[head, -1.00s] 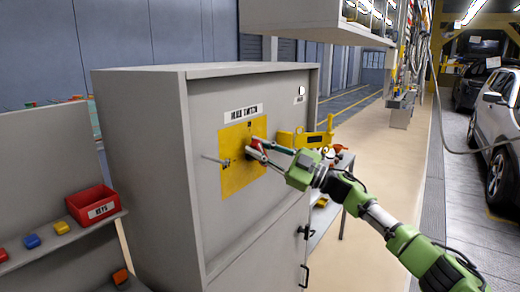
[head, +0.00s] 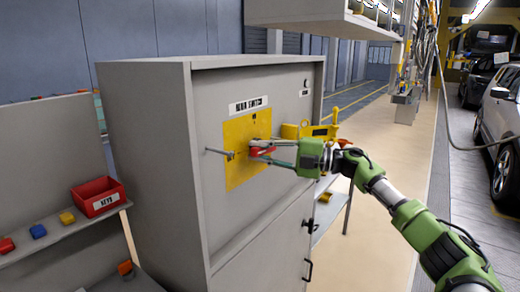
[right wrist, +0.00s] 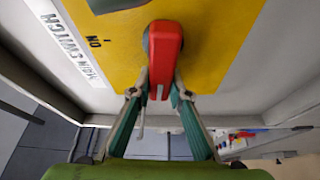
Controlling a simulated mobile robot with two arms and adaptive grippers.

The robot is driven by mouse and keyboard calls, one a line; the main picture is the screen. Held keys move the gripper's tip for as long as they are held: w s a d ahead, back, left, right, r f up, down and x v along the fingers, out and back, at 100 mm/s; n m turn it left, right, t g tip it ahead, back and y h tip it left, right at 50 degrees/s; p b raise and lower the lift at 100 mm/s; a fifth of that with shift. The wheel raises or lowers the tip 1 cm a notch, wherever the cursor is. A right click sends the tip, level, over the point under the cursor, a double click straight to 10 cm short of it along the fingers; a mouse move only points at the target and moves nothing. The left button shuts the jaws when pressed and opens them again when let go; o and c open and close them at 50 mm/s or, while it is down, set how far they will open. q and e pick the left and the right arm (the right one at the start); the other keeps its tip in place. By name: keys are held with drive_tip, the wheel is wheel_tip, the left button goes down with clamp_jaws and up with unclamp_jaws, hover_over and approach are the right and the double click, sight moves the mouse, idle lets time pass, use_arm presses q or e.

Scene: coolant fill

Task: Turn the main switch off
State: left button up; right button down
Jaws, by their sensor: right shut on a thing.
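The main switch's red handle (head: 262,151) sits on a yellow plate (head: 240,172) on the front of a grey cabinet, below a "MAIN SWITCH" label (head: 249,105). My right gripper (head: 258,152) is shut on the handle. In the right wrist view the red handle (right wrist: 165,50) stands out from its round dark base, with the fingertips (right wrist: 162,88) on both sides of its near end. Dark "ON" marking (right wrist: 93,41) shows beside it on the plate. In the head view the fingers partly hide the handle. My left gripper is not in view.
A thin metal rod (head: 219,152) sticks out at the plate's left edge. A yellow object (head: 310,131) stands right of the cabinet, behind my right gripper. A red "KEYS" bin (head: 97,197) sits on a shelf at the left. Open floor lies to the right.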

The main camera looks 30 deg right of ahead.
drive_tip(key=shift+f+n, duration=0.25)
drive_tip(key=shift+n, duration=0.25)
drive_tip(key=shift+f, duration=0.1)
drive_tip(key=c, duration=1.9)
unclamp_jaws()
drive_tip(key=v, duration=1.2)
drive_tip(key=shift+r, duration=0.3)
drive_tip(key=shift+f, duration=0.1)
